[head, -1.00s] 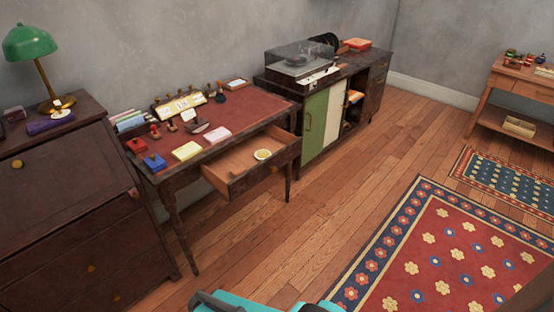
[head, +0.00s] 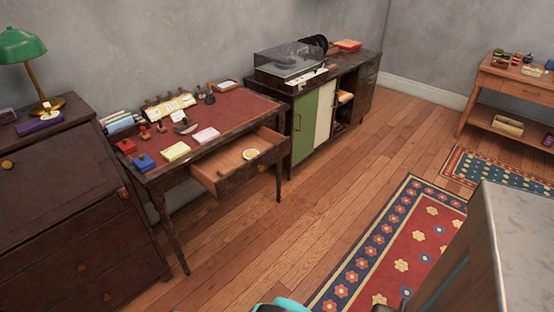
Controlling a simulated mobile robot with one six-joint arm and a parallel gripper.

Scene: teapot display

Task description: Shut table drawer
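The writing table (head: 236,113) has a red top and dark wooden legs, and stands against the wall left of centre. Its drawer (head: 225,175) is pulled out toward the room. A small round dish with something yellow (head: 250,154) lies inside the drawer at its right end. A knob shows on the drawer front. My gripper is not in view; only a teal part of my own body shows at the bottom edge.
A dark bureau (head: 70,215) with a green lamp (head: 22,48) stands left of the table. A cabinet with a record player (head: 290,62) stands right of it. A grey-topped piece of furniture (head: 515,235) fills the lower right. Wooden floor before the drawer is clear.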

